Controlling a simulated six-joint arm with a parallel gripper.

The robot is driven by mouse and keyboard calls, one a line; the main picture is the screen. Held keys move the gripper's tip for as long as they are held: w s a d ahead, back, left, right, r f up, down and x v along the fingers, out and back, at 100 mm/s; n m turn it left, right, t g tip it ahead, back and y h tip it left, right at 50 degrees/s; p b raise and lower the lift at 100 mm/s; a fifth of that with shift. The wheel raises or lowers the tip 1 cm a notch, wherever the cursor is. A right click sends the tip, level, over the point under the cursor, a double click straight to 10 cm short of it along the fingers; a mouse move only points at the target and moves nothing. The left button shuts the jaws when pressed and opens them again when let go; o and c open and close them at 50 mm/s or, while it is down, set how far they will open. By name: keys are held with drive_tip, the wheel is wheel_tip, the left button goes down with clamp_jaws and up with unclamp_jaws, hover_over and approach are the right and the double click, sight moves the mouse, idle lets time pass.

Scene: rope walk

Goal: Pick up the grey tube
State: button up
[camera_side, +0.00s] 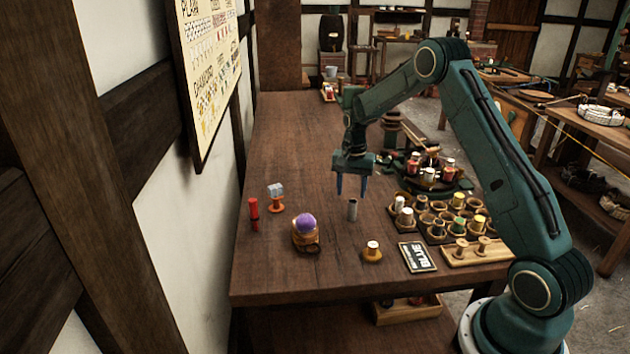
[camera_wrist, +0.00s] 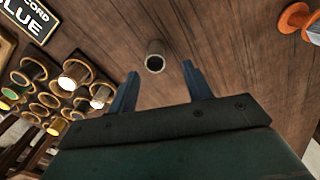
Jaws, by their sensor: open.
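The grey tube (camera_side: 352,209) stands upright on the wooden table in the side view. In the wrist view the grey tube (camera_wrist: 155,60) shows from above, with a dark hollow opening. My gripper (camera_side: 351,188) is open, its two blue fingers pointing down above the table, a little behind the tube in the side view. In the wrist view the fingertips of my gripper (camera_wrist: 159,70) lie to either side of the tube's near end. The tube does not appear to be touched, and nothing is between the fingers in the side view.
A small spool (camera_side: 372,251) and a label card (camera_side: 417,257) are in front. A rack of cups (camera_side: 437,222) stands to the right.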

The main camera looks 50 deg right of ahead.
sight(353, 201)
drive_tip(key=shift+f, duration=1)
drive_tip(key=shift+f, duration=0.15)
drive_tip(key=shift+s+f, duration=0.2)
drive_tip(key=shift+f, duration=1.05)
drive_tip(key=shift+s+f, duration=0.15)
drive_tip(key=shift+f, duration=1.05)
drive_tip(key=shift+c, duration=0.2)
drive_tip(key=c, duration=1)
